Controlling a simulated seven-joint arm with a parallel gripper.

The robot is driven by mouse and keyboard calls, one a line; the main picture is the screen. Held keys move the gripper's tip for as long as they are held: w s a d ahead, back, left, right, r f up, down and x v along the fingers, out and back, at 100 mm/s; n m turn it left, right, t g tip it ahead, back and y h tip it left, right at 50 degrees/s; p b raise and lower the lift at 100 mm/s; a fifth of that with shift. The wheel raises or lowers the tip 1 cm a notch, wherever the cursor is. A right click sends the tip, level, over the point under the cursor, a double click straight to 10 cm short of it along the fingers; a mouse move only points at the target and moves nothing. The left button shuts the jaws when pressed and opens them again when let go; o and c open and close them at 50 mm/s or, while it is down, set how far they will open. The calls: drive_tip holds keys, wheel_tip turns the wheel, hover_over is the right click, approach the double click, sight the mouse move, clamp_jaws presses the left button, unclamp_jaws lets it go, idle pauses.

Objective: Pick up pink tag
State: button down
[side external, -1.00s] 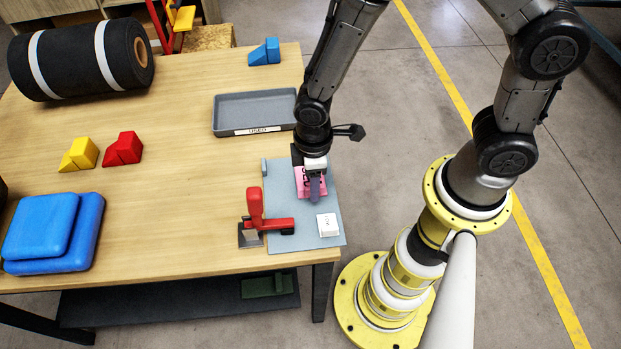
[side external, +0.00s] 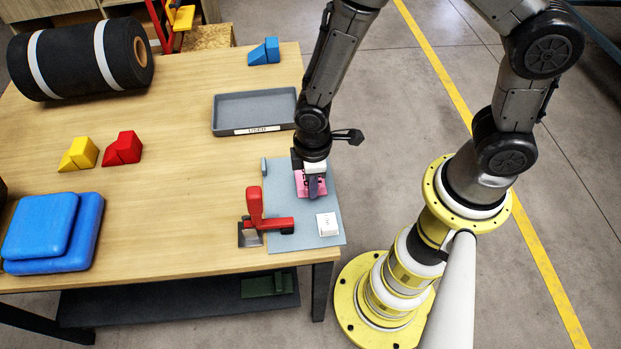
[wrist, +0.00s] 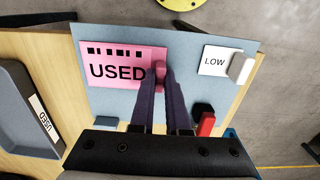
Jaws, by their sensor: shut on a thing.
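The pink tag (wrist: 112,68) reads USED and lies on the blue-grey mat (wrist: 110,102) in the wrist view. It has a small raised pink tab (wrist: 160,70) at its right edge. My gripper (wrist: 160,80) points down with its dark fingers on either side of this tab, shut on it. In the side view the pink tag (side external: 300,184) is partly hidden by my gripper (side external: 313,190). I see no clear gap between the tag and the mat.
A white tag (side external: 327,224) reading LOW in the wrist view lies on the mat. A red-handled tool (side external: 256,208) stands at the mat's left edge. A grey tray (side external: 222,124) labelled USED sits behind. Yellow (side external: 80,154) and red (side external: 123,149) blocks stand farther left.

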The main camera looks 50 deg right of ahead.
drive_tip(key=shift+r, duration=0.1)
drive_tip(key=shift+r, duration=0.55)
drive_tip(key=s+d+r, duration=0.6)
drive_tip(key=s+r, duration=0.5)
drive_tip(key=s, duration=0.1)
drive_tip(key=shift+s+d+r, duration=0.15)
drive_tip(key=shift+s+r, duration=0.1)
drive_tip(key=shift+r, duration=0.1)
